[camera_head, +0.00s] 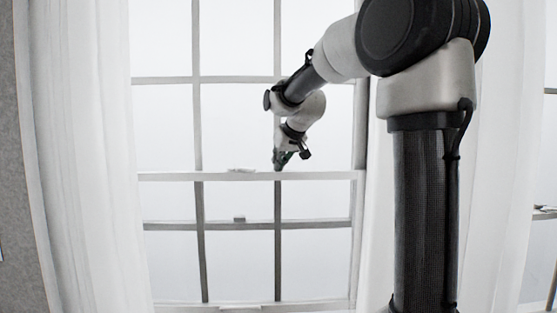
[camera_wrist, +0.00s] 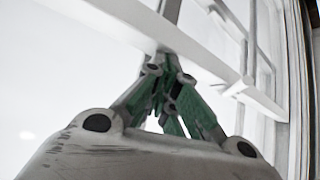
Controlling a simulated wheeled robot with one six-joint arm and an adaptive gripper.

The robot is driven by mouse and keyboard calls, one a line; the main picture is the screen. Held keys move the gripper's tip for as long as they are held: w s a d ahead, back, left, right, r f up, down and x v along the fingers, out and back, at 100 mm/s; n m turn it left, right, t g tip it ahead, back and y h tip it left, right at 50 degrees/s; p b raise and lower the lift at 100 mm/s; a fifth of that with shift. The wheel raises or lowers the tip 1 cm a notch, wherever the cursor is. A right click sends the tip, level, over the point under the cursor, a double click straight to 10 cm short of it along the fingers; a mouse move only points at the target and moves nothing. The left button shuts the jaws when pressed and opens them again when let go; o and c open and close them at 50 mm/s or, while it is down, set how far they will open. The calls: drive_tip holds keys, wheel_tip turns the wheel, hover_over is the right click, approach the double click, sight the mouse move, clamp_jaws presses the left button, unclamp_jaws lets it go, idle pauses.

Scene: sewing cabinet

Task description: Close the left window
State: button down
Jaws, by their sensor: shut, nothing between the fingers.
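The left window (camera_head: 237,125) is a white-framed sash window with several panes, filling the middle of the head view. A white horizontal rail (camera_head: 330,175) crosses it at mid-height, with a small pale fitting (camera_head: 241,170) on it. My gripper (camera_head: 279,167) is shut and empty, pointing down at the top of this rail beside the right vertical bar. In the wrist view, its green-and-grey fingers (camera_wrist: 165,62) meet at the white rail (camera_wrist: 205,60). They look touching or very close; I cannot tell which. The fitting also shows in the wrist view (camera_wrist: 240,86).
White curtains hang left (camera_head: 85,150) and right (camera_head: 500,150) of the window. Another window edge (camera_head: 545,210) shows at the far right. A lower crossbar (camera_head: 320,225) with a small fitting (camera_head: 239,219) lies below the rail. The sill is at the bottom.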

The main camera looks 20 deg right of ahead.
sight(278, 217)
wheel_tip(278, 217, down, 18)
drive_tip(key=shift+f, duration=0.2)
drive_tip(key=shift+s+f, duration=0.15)
drive_tip(key=shift+f, duration=0.15)
drive_tip(key=shift+f, duration=0.1)
